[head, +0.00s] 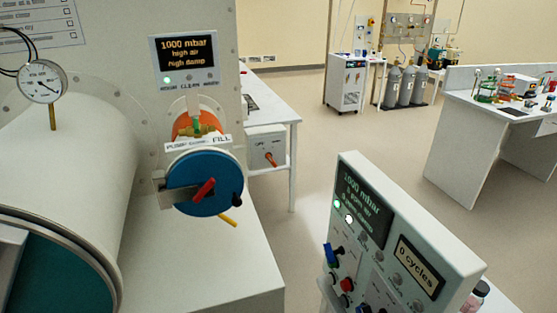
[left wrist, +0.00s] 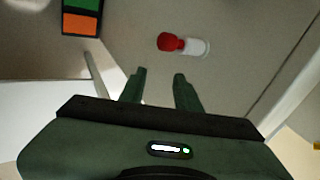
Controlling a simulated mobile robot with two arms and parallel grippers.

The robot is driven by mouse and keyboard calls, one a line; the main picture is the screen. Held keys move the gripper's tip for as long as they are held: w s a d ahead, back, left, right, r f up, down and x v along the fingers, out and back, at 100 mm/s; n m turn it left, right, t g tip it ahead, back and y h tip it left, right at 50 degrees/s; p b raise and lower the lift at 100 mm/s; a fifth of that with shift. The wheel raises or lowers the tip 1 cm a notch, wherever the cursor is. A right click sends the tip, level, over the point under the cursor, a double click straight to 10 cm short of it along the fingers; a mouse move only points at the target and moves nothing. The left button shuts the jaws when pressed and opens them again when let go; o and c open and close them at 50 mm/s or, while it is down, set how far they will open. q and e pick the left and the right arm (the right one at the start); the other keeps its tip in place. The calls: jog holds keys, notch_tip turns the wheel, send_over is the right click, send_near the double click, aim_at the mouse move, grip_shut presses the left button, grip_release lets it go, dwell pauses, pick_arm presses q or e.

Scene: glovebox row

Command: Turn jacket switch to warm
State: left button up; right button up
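My left gripper (left wrist: 160,84) shows in the left wrist view, its two dark green fingers apart with nothing between them. Beyond the fingertips, a small red and white piece (left wrist: 185,44) sits on a grey surface; I cannot tell whether it is the jacket switch. In the head view, a control console (head: 413,235) at the lower right carries a blue lever (head: 331,256) and several knobs, with labels too small to read. A box with an orange switch (head: 271,158) is under the rear bench. Neither gripper shows in the head view.
A blue round door (head: 207,183) with a red handle is on the white cabinet at left, beside a large cylinder (head: 75,165). A pressure gauge (head: 42,82) stands above it. Open floor (head: 355,130) lies behind the console. A dark panel with green and orange blocks (left wrist: 82,17) shows in the wrist view.

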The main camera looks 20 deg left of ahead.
pick_arm(q)
jog(key=w+a+r+t+y, duration=0.15)
jog(key=w+r, duration=0.25)
jog(key=r, duration=0.5)
jog(key=m+t+y+p, duration=0.1)
jog(key=m+t+y, duration=0.55)
jog(key=m, duration=0.65)
send_near(272, 162)
jog(key=h, duration=0.1)
jog(key=shift+t, duration=0.5)
jog(key=b+x, duration=0.1)
jog(key=x, duration=0.1)
jog(key=b+x, duration=0.1)
jog(key=x, duration=0.2)
jog(key=b+x, duration=0.1)
jog(key=x, duration=0.1)
jog(key=shift+a+f+b, duration=0.3)
jog(key=shift+a+b, duration=0.05)
jog(key=shift+a, duration=0.1)
jog(key=shift+w+a+r, duration=0.15)
jog(key=shift+w+a, duration=0.05)
jog(key=shift+w, duration=0.2)
grip_shut()
